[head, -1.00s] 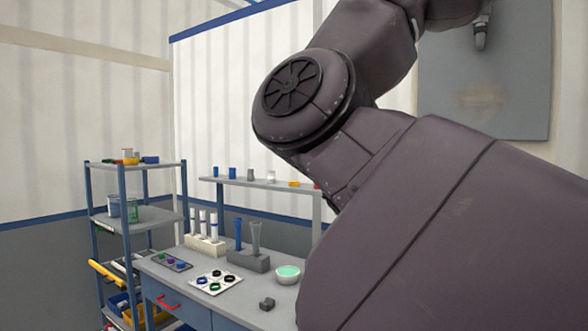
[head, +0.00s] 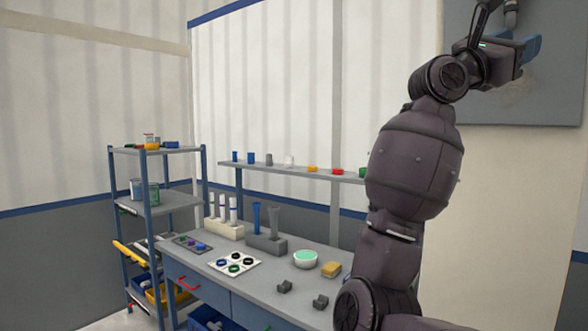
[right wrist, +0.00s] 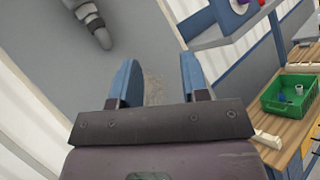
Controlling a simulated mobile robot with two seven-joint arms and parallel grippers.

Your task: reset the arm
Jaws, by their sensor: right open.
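My right arm rises on the right side of the head view, with its elbow bent and its forearm up. My right gripper (head: 533,46) is high at the upper right, in front of a grey wall panel. In the right wrist view its two blue fingers (right wrist: 160,82) stand apart with nothing between them. It is well above and away from the workbench (head: 262,282). My left gripper is in neither view.
A grey panel (head: 480,110) hangs behind the gripper. The bench holds a ring board (head: 234,263), tube racks (head: 266,244), a bowl (head: 305,259) and a sponge (head: 331,269). A shelf cart (head: 170,200) stands left. A green bin (right wrist: 290,97) shows in the wrist view.

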